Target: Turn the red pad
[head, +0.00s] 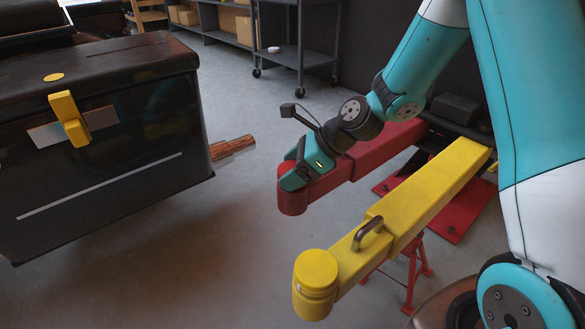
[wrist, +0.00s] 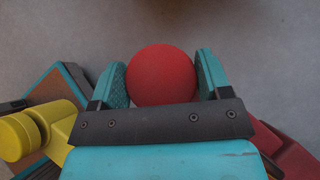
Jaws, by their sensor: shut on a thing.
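The red pad (head: 291,201) is a round cap at the free end of the red lift arm (head: 340,170). In the wrist view the red pad (wrist: 162,75) is a red disc between the two teal fingers, which touch its left and right sides. My gripper (head: 300,178) reaches down over the pad from above and is shut on it. The gripper covers much of the pad's top in the head view. I cannot tell how far the pad is turned.
A yellow lift arm (head: 430,205) with a yellow pad (head: 316,270) and a metal handle (head: 368,233) lies close in front. A dark case (head: 100,130) with a yellow latch (head: 69,118) stands at left. A wheeled cart (head: 300,45) is behind.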

